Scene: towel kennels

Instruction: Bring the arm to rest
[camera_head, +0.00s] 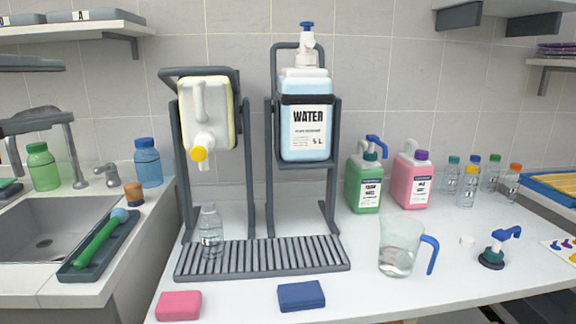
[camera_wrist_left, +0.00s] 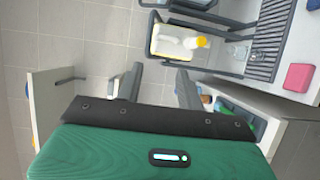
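My left gripper (camera_head: 48,90) is at the far left edge of the head view, in front of the tiled wall, above the sink. Its two grey fingers are spread, with bare wall showing between them. In the left wrist view, the left gripper (camera_wrist_left: 157,88) also shows its fingers apart with nothing between them, above its green body. It touches nothing that I can see. My right gripper is in neither view.
A yellow-white jug (camera_head: 205,112) tilts in a rack above a clear bottle (camera_head: 211,232) on the drip grate (camera_head: 262,268). A blue WATER jug (camera_head: 305,120) stands upright beside it. A sink (camera_head: 30,222) lies left; a measuring jug (camera_head: 400,247) stands right. A wall shelf (camera_head: 75,30) hangs above.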

